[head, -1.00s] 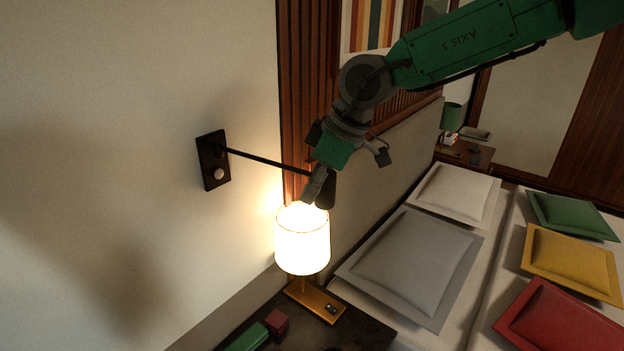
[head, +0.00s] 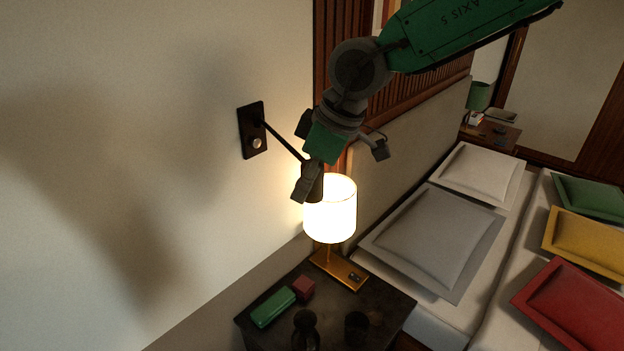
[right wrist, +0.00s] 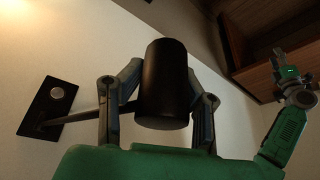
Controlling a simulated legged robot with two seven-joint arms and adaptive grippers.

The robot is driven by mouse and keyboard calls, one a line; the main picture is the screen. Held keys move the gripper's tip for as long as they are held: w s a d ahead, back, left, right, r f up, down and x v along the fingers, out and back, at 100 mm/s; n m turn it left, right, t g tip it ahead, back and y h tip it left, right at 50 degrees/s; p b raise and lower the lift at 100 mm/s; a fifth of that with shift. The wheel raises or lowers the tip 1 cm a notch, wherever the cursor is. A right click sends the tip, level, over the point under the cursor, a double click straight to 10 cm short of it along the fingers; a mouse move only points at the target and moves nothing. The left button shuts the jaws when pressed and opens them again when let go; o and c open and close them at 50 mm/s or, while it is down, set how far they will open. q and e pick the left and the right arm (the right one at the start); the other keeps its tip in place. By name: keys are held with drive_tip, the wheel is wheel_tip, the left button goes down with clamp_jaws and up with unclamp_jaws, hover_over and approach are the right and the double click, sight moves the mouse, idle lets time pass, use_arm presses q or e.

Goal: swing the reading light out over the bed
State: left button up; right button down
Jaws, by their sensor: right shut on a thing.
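The reading light has a dark wall plate (head: 253,130) with a pale round knob, a thin dark arm (head: 284,141) and a dark cylindrical head (head: 314,187). My right gripper (head: 307,180) is shut on this head, with one finger on each side of it in the right wrist view, where the lamp head (right wrist: 166,85) fills the space between the fingers. The light's arm slants out from the plate, down and right in the head view. The bed (head: 438,318) lies to the right of the light.
A lit table lamp (head: 331,215) stands just behind and below the light's head. The dark nightstand (head: 385,318) holds a green box (head: 273,307), a red block (head: 304,288) and dark cups. Pillows (head: 432,237) lie on the bed. The headboard (head: 410,130) stands behind it.

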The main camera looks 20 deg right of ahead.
drive_tip(key=shift+a, duration=0.2)
drive_tip(key=c, duration=1.1)
unclamp_jaws()
drive_tip(key=shift+d+r, duration=0.1)
drive_tip(key=shift+r, duration=0.05)
drive_tip(key=shift+s, duration=0.1)
drive_tip(key=shift+d, duration=0.1)
drive_tip(key=shift+r, duration=0.2)
drive_tip(key=v, duration=1.1)
drive_tip(key=shift+d+r, duration=0.15)
drive_tip(key=shift+r, duration=0.05)
drive_tip(key=shift+s, duration=0.1)
